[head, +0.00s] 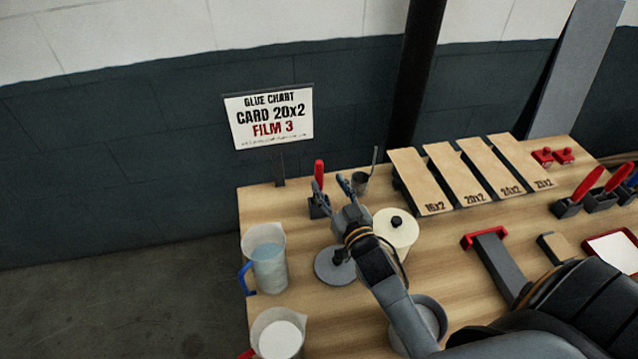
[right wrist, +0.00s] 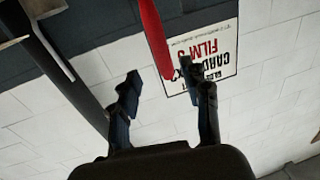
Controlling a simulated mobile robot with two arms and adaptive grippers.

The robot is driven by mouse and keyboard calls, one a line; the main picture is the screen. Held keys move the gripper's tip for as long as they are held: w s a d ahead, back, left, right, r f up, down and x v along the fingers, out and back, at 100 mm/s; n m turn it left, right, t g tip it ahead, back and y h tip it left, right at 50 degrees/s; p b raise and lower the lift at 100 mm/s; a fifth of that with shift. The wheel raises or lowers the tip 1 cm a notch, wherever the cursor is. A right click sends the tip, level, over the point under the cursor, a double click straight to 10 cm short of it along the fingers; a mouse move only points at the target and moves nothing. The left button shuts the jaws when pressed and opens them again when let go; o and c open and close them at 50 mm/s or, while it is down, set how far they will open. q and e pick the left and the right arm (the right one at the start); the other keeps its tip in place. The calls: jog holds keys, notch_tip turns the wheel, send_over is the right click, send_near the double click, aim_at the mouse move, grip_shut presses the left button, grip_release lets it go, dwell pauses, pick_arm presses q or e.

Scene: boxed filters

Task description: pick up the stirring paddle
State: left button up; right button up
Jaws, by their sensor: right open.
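A red-handled tool (head: 319,172), which looks like the stirring paddle, stands upright in a small dark holder (head: 318,206) at the back left of the table. Its lower part is hidden in the holder. My right gripper (head: 330,185) is open and empty, just beside the red handle. In the right wrist view the red handle (right wrist: 154,38) shows just past and between the two spread fingertips of my right gripper (right wrist: 160,72). I cannot tell if they touch. My left gripper is not in view.
A grey cup with a thin rod (head: 361,183) stands close right of the gripper, and a cream lidded pot (head: 396,229) nearby. Jugs (head: 269,266) line the left edge. Labelled boards (head: 420,180) lie behind. More red-handled tools (head: 588,184) stand at right.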

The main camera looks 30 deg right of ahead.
aim_at(321, 177)
jog(key=shift+w, duration=0.55)
jog(key=w+p, duration=0.1)
jog(key=w, duration=0.1)
jog(key=w+p, duration=0.1)
jog(key=w, duration=0.1)
jog(key=shift+f, duration=0.4)
jog(key=shift+w+f, duration=0.2)
jog(key=shift+w, duration=0.3)
jog(key=shift+s, duration=0.15)
jog(key=c, duration=0.3)
grip_shut()
